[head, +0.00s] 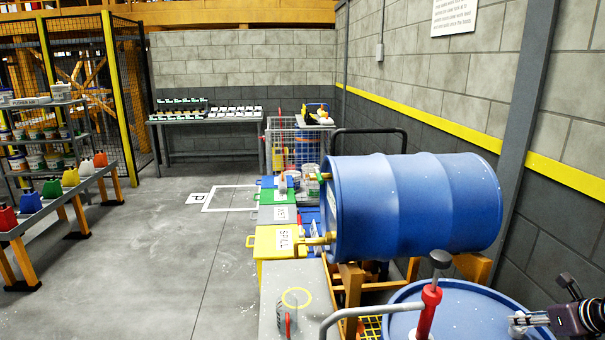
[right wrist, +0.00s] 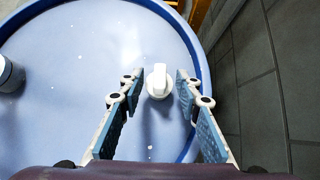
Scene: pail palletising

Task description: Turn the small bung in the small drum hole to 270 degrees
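The small bung (right wrist: 158,82) is white, with a raised grip bar that runs roughly up and down in the right wrist view. It sits on the blue top of an upright drum (right wrist: 95,60), near its rim. The drum hole itself is hidden under the bung. My right gripper (right wrist: 156,86) is open, with its two blue-padded fingers on either side of the bung and a gap visible on both sides. In the head view, my right gripper (head: 517,325) is over the drum top (head: 470,300) at the bottom right. My left gripper is not in view.
A red pump (head: 428,310) with a dark knob stands at the upright drum. A large blue drum (head: 415,205) lies on a wooden cradle behind it. Yellow, grey and green bins (head: 275,242) stand left of it. The floor (head: 160,255) further left is clear.

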